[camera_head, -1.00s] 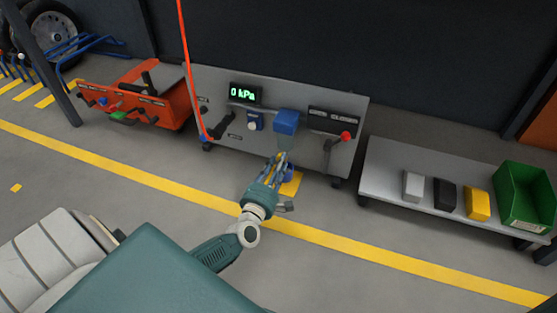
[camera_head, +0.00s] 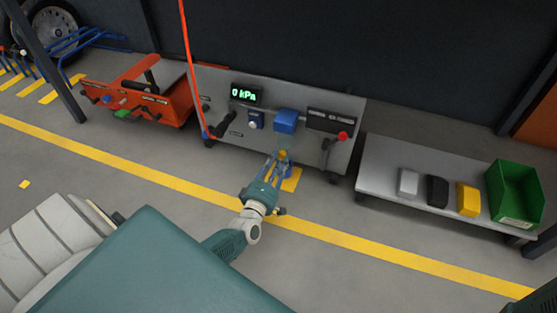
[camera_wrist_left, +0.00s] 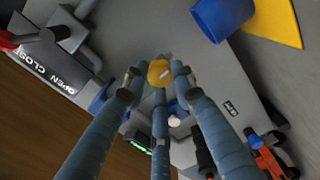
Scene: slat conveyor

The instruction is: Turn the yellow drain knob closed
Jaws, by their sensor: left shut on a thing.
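The yellow drain knob (camera_wrist_left: 159,73) is round and sits between the fingertips of my left gripper (camera_wrist_left: 157,84) in the left wrist view. In the head view the knob (camera_head: 283,154) shows as a small yellow spot low on the grey panel cart (camera_head: 218,92), below the blue box (camera_head: 287,121). My left gripper (camera_head: 279,165) reaches up to it from the front with its blue fingers shut on it. The fingers hide part of the knob, and I cannot tell whether it is open or closed. My right gripper is not in view.
A red-knobbed lever (camera_head: 342,136) is right of the knob, and a black handle (camera_head: 224,125) is left. A blue cup (camera_wrist_left: 222,15) stands close to the fingers, near a yellow floor patch (camera_head: 292,181). A low bench (camera_head: 385,160) stands at right. The display reads 0 kPa.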

